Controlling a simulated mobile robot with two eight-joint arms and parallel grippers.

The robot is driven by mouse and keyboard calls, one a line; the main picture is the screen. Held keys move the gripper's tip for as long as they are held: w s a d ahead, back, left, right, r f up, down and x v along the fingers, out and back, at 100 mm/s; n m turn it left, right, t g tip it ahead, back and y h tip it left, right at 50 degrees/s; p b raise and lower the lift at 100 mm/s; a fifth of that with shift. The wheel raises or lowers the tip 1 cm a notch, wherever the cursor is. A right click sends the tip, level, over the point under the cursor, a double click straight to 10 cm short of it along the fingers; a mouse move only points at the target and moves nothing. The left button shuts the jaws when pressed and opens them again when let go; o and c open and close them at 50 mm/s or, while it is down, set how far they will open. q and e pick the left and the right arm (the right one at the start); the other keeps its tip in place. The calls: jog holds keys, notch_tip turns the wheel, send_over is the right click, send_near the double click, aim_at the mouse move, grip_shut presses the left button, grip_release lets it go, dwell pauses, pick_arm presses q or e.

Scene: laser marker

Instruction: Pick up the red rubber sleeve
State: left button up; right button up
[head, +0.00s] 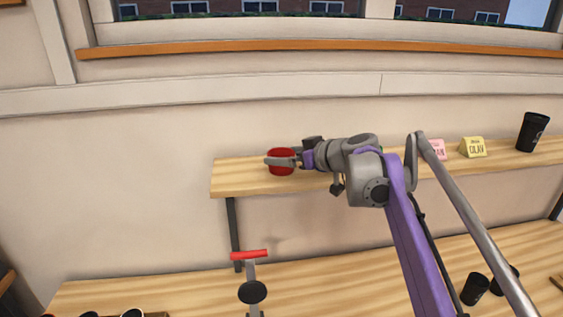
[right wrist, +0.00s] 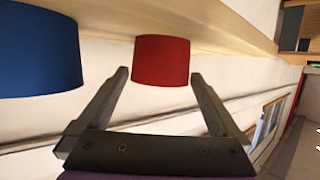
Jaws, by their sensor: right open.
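The red rubber sleeve (head: 281,169) stands near the left end of the wooden wall shelf. My right gripper (head: 279,157) is at the sleeve, reaching in from the right, with a finger across the sleeve in the head view. In the right wrist view the red sleeve (right wrist: 161,58) shows between the tips of my open right gripper (right wrist: 159,75). A gap shows on each side, so the fingers are not closed on it. My left gripper is not in view.
A blue cylinder (right wrist: 38,50) stands beside the red sleeve in the right wrist view. The shelf (head: 236,180) also holds a pink card (head: 438,148), a yellow card (head: 472,148) and a black cup (head: 532,132). A red-topped device (head: 249,254) stands on the lower counter (head: 350,275).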

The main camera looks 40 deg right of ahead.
jog(key=shift+x, duration=1.05)
jog(key=c, duration=1.1)
